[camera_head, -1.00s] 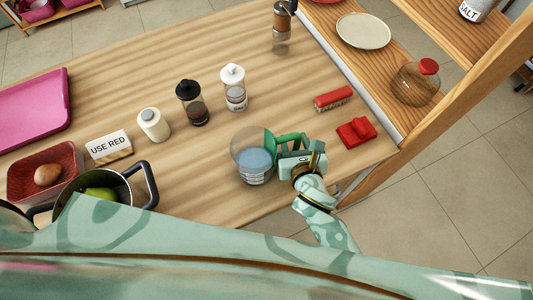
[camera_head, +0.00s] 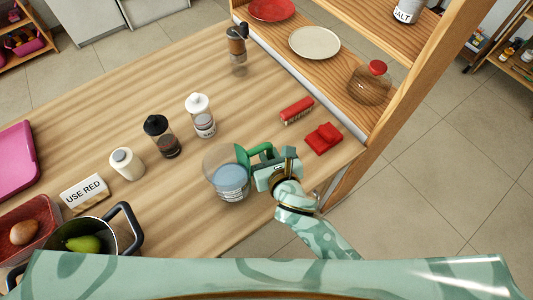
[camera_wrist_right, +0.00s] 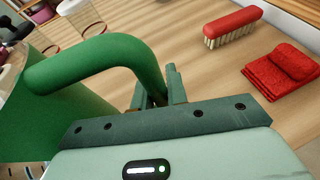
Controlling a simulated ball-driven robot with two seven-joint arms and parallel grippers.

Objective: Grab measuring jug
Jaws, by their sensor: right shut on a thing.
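The measuring jug (camera_head: 228,178) is clear with a green handle (camera_head: 258,150) and bluish contents. It stands at the table's near right part in the head view. My right gripper (camera_head: 266,168) is at the jug's right side, shut on the green handle. In the right wrist view the green handle (camera_wrist_right: 95,65) runs down between the fingers (camera_wrist_right: 160,95); their tips are partly hidden behind it. Whether the jug's base touches the table is hard to tell. My left gripper is not in view.
A red brush (camera_head: 297,110) and folded red cloth (camera_head: 323,138) lie right of the jug. Two shakers (camera_head: 201,117) (camera_head: 161,137) and a white jar (camera_head: 126,163) stand to its left. A pot (camera_head: 92,235) with a pear is at front left. A wooden shelf (camera_head: 330,85) borders the right.

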